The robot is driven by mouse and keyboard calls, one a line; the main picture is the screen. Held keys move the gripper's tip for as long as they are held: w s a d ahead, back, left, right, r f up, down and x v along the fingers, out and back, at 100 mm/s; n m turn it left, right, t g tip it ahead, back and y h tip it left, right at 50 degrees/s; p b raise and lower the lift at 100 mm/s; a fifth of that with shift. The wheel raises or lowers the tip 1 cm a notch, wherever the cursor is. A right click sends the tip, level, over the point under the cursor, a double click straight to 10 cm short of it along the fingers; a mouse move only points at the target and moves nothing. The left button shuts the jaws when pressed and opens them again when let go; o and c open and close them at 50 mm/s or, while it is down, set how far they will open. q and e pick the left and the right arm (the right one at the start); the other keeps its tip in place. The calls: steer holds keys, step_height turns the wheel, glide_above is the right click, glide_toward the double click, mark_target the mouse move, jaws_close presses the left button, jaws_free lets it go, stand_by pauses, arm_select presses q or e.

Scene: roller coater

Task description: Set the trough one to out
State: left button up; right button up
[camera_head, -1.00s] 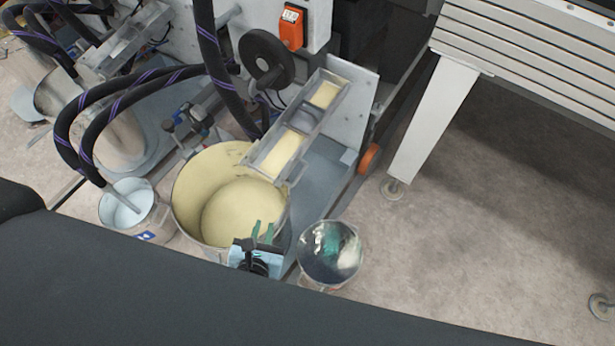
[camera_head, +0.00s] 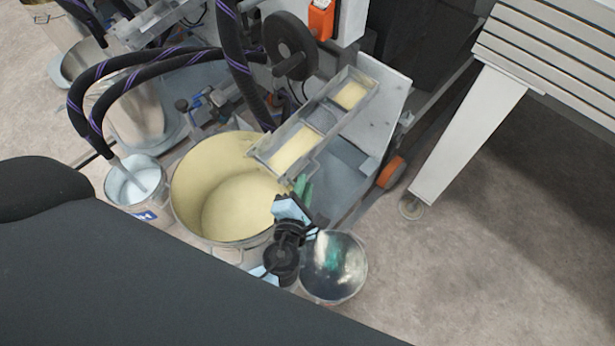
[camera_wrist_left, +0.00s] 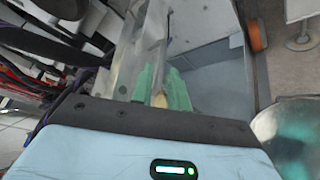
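The near trough (camera_head: 323,121) is a narrow metal channel holding pale yellow liquid, sloping over the rim of a large pail. A second trough (camera_head: 158,24) is at the upper left; no label shows which is trough one. My left gripper (camera_head: 302,187) is at the near trough's lower end, above the pail's right rim. In the left wrist view, its green fingers (camera_wrist_left: 160,88) stand apart, with a narrow pale part of the trough (camera_wrist_left: 150,45) showing between or behind them. I cannot tell whether they touch it. My right gripper is not in view.
The large pail (camera_head: 184,186) holds yellow liquid. A shiny bucket (camera_head: 333,266) stands right of my wrist, and a small bucket (camera_head: 138,184) with hoses is at left. A black handwheel (camera_head: 290,46) sits behind the trough. Floor (camera_head: 450,270) is clear at right.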

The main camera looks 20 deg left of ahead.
arm_select(q)
steer(key=shift+b+x, duration=0.3)
steer(key=shift+x, duration=1.4)
jaws_close()
